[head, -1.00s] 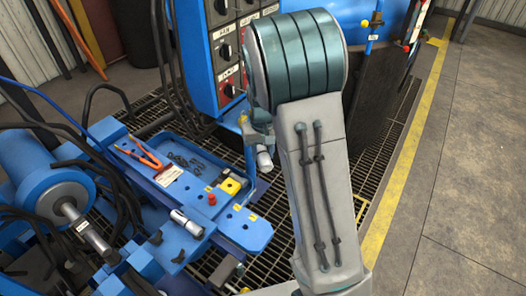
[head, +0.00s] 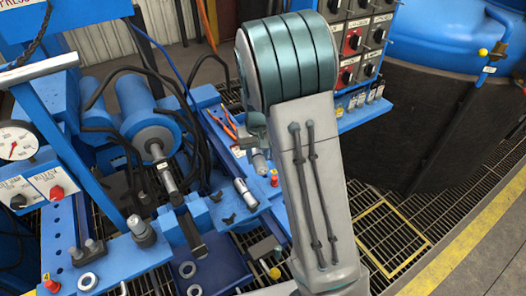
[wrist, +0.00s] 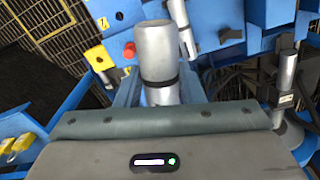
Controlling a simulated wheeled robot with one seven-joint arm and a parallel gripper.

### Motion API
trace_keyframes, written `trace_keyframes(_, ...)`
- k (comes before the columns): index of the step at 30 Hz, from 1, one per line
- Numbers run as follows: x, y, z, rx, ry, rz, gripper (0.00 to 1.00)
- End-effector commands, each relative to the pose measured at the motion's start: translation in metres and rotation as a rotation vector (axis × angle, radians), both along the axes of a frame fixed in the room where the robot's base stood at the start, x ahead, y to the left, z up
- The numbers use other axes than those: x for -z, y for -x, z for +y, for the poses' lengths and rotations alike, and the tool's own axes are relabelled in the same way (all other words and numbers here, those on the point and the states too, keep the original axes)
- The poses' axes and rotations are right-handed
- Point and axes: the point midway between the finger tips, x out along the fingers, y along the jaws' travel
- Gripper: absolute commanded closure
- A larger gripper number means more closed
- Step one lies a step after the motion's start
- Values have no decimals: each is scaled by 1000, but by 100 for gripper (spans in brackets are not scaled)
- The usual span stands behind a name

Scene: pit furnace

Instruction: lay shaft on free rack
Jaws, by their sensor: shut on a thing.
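My gripper (head: 255,128) is mostly behind my arm in the head view, above the blue bench. In the wrist view, its grey body (wrist: 160,135) fills the bottom, and a silver shaft with a dark band (wrist: 157,55) sticks out beyond it. The shaft's end also shows just below the gripper in the head view (head: 259,161). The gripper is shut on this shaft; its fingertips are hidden. Another silver cylinder (head: 245,192) lies on the bench. Small black V-shaped holders (head: 228,219) stand beside it and look empty. I cannot tell for certain which is the free rack.
A red knob (wrist: 129,50) and a yellow block (wrist: 98,57) are close to the held shaft. A blue press with a cylinder (head: 150,132) and a gauge (head: 17,144) stands left. A control cabinet (head: 358,40) and a blue tank (head: 455,35) are behind. Grating covers the floor.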

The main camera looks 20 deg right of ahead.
Motion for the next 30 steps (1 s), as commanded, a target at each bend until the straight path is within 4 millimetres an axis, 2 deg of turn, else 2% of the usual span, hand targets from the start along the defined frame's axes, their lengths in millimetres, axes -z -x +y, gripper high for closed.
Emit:
trace_keyframes(9,32,15,84,-167,6,2,100)
trace_keyframes(15,50,30,120,-241,7,-1,100)
trace_keyframes(19,57,34,128,-259,8,-2,100)
trace_keyframes(30,69,34,129,-261,7,-3,100)
